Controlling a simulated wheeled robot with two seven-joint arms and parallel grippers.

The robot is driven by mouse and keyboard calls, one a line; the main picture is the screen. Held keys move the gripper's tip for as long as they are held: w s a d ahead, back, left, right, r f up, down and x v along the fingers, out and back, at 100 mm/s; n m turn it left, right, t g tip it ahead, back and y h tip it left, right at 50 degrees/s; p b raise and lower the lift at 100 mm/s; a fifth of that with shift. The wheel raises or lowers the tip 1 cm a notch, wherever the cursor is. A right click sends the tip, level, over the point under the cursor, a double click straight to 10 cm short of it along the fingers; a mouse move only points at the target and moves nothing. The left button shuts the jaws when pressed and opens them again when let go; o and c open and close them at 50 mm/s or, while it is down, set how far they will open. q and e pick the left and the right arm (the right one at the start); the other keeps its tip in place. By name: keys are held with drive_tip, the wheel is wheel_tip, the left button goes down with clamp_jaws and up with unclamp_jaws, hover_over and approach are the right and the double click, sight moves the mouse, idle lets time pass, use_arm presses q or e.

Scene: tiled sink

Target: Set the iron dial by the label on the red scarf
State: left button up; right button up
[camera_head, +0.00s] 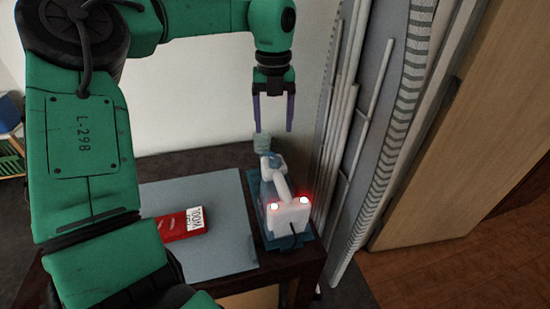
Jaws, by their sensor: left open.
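A white iron (290,214) stands on a teal base at the right end of a small table, with two red-glowing lights on its near end. A grey-blue round part (262,142) is at its far end; I cannot tell whether it is the dial or how it is set. A folded red scarf (178,226) lies on the table's grey top. Its white label (197,218) carries dark print, upside down to me, that seems to read WOOL. My left gripper (273,128) is open and empty, pointing down above the iron's far end, apparently apart from it. My right gripper is out of view.
The grey table top (225,255) is bare around the scarf. A grey panel with white rods (345,130) stands close to the right of the iron. A white wall (190,90) is behind the table. My left arm covers the table's left side.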

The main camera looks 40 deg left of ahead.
sight(275, 160)
use_arm(q)
drive_tip(key=f, duration=1)
drive_tip(key=shift+w+f, duration=0.2)
drive_tip(key=shift+f, duration=0.1)
clamp_jaws()
